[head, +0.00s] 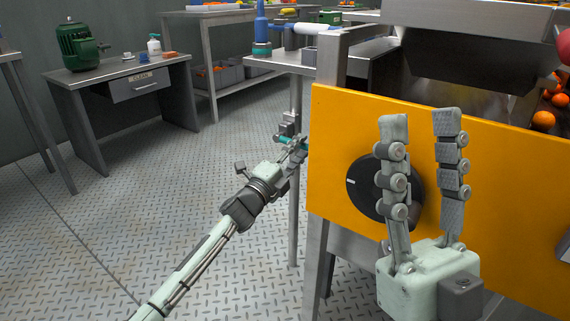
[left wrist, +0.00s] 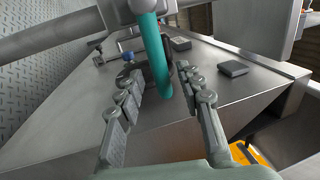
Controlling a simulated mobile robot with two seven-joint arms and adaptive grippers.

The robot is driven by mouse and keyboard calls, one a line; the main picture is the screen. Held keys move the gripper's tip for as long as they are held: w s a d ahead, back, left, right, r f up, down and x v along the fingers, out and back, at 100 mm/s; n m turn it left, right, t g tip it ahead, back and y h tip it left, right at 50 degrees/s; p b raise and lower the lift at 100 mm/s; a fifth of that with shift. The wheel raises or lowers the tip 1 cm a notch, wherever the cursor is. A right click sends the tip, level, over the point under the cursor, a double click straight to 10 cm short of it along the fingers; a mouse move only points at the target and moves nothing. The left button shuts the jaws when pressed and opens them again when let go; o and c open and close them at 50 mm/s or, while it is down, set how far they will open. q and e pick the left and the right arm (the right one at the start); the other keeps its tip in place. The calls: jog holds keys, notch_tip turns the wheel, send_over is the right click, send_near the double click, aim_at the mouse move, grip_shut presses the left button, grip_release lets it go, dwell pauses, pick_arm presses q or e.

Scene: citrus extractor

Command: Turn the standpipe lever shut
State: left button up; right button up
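The teal lever (left wrist: 156,60) of the standpipe hangs down from a grey pipe body (left wrist: 125,10) in the left wrist view. In the head view only a small teal part (head: 284,139) shows beside the grey valve; my gripper hides some of it. My left gripper (head: 300,146) is at the standpipe. Its two fingers (left wrist: 158,76) are apart in the left wrist view, with the lever between them and gaps visible on both sides. My right gripper (head: 420,118) is open and empty, fingers pointing up, in front of the orange panel.
The orange panel (head: 335,125) with a black round dial (head: 366,187) stands just right of my left gripper. A steel table (head: 290,61) is behind it. A desk (head: 115,75) with a green motor (head: 80,45) stands at the far left. The floor between is clear.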

pick_arm(q)
jog(key=v, duration=1)
jog(key=shift+a, duration=0.15)
jog(key=shift+s, duration=0.1)
